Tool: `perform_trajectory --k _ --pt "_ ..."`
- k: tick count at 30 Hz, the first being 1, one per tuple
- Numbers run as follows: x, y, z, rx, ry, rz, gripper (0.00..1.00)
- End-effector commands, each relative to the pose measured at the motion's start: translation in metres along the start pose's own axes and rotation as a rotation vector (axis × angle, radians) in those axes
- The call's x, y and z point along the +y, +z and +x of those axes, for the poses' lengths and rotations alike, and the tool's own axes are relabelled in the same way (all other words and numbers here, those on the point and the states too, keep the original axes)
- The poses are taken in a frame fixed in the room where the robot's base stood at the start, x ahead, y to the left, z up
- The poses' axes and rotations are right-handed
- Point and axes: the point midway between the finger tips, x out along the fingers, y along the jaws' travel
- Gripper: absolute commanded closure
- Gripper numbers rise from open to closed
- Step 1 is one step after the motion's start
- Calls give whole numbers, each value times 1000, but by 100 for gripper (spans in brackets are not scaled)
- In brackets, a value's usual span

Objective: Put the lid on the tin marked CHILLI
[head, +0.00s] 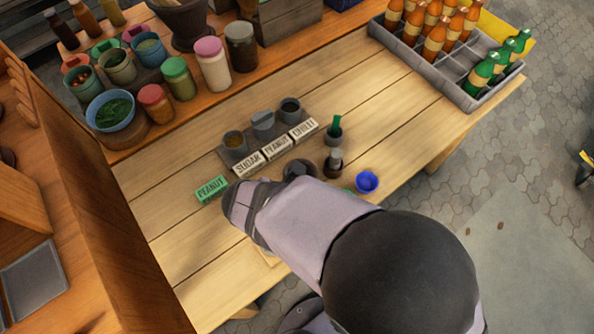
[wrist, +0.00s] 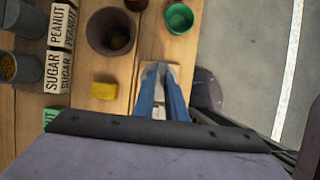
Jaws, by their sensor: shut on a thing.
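The tin marked CHILLI (head: 290,106) stands at the right end of a row of three grey tins, its dark top looking open. Its white label (head: 304,129) is in front. The middle tin (head: 263,121), behind PEANUT, has a grey top like a lid. The SUGAR tin (head: 235,141) is open with brownish contents. In the wrist view my gripper (wrist: 161,70) is low by the table's front edge, fingers closed at a small pale piece (wrist: 146,76). The fingers cover its middle, so I cannot tell whether it is a lid. My arm hides the gripper in the head view.
A brown bowl (wrist: 110,32), yellow block (wrist: 104,91) and green bowl (wrist: 180,18) are near my gripper. A bottle crate (head: 447,88) is at the far right.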

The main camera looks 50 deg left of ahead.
Motion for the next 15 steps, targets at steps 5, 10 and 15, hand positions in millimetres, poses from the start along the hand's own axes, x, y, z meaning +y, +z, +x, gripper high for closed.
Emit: perform_trajectory --k 5,10,15 --pt "1 12 -28 1 4 2 100" --pt "1 19 -47 0 2 2 100" --pt "0 22 -54 1 0 0 100"
